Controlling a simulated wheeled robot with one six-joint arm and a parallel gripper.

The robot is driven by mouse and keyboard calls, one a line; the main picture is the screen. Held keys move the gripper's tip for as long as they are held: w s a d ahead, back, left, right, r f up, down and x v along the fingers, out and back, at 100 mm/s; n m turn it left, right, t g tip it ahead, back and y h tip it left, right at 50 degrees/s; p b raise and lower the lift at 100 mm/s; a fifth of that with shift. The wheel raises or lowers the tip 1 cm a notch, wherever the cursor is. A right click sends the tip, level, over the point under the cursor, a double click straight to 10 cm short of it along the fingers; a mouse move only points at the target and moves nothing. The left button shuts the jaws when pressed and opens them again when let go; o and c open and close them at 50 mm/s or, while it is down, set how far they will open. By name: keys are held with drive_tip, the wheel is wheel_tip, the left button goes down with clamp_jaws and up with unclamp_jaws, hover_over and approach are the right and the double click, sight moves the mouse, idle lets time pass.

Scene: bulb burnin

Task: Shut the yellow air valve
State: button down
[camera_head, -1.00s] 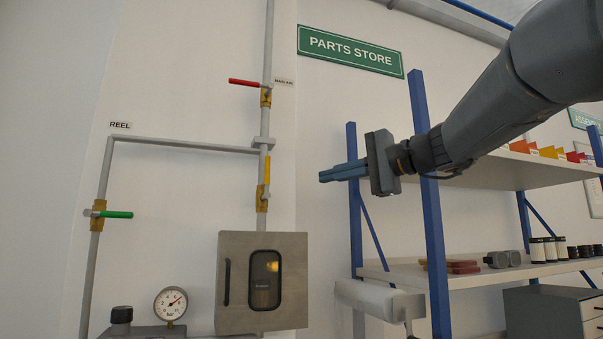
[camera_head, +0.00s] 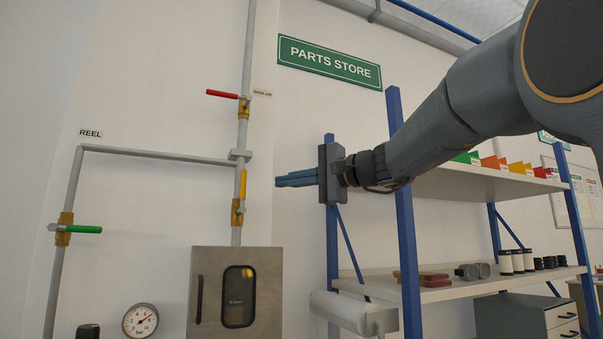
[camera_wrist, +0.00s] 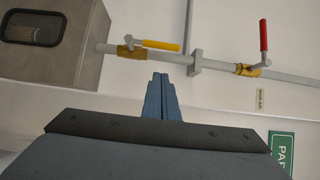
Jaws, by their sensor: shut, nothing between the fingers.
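The yellow valve handle (camera_head: 243,186) stands upright, in line with the vertical pipe, above the grey cabinet. It also shows in the wrist view (camera_wrist: 162,45), lying along the pipe there. Its brass body (camera_head: 237,211) sits on the pipe just below the handle. My gripper (camera_head: 277,181) is to the right of the handle at about its height, pointing left, apart from it. The fingers are together and empty. In the wrist view my gripper (camera_wrist: 160,76) points toward the pipe, beside the free end of the yellow handle, not visibly touching it.
A red handle (camera_head: 222,94) lies crosswise higher on the same pipe. A green handle (camera_head: 86,229) lies crosswise on the REEL pipe at left. The grey cabinet (camera_head: 208,258) is below the yellow valve. Blue-post shelving (camera_head: 405,210) stands at right behind my arm.

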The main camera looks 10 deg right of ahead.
sight(242, 192)
drive_tip(key=w+a+p, duration=0.1)
drive_tip(key=a+p, duration=0.1)
drive_tip(key=a, duration=0.4)
drive_tip(key=shift+w+a, duration=0.25)
drive_tip(key=shift+w, duration=0.1)
drive_tip(key=shift+d, duration=0.1)
